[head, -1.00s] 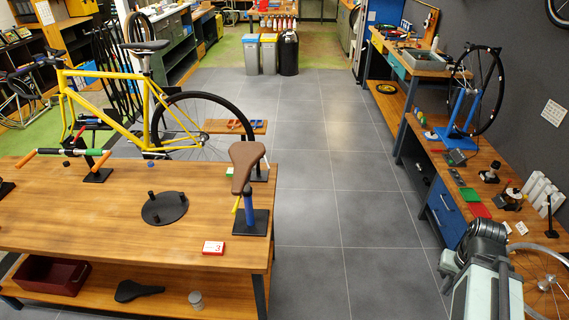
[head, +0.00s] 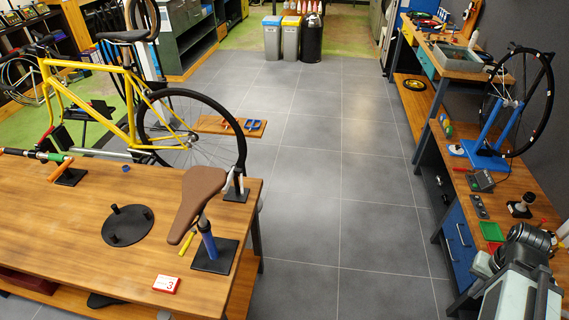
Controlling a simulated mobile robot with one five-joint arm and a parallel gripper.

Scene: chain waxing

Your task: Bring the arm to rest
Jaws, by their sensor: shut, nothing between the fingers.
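Part of my arm (head: 522,272) shows at the lower right, a dark round joint above a pale grey link. It appears in front of the near end of the right workbench (head: 462,150). The arm looks folded close to my body. My gripper and its fingertips are outside the picture or hidden behind the arm, so their state does not show.
A wooden table (head: 85,215) at the left front holds a brown saddle (head: 198,197) on a post. A yellow bicycle (head: 88,90) stands behind it. The right workbench carries a wheel stand (head: 490,140). Grey tiled floor (head: 325,190) between them is clear.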

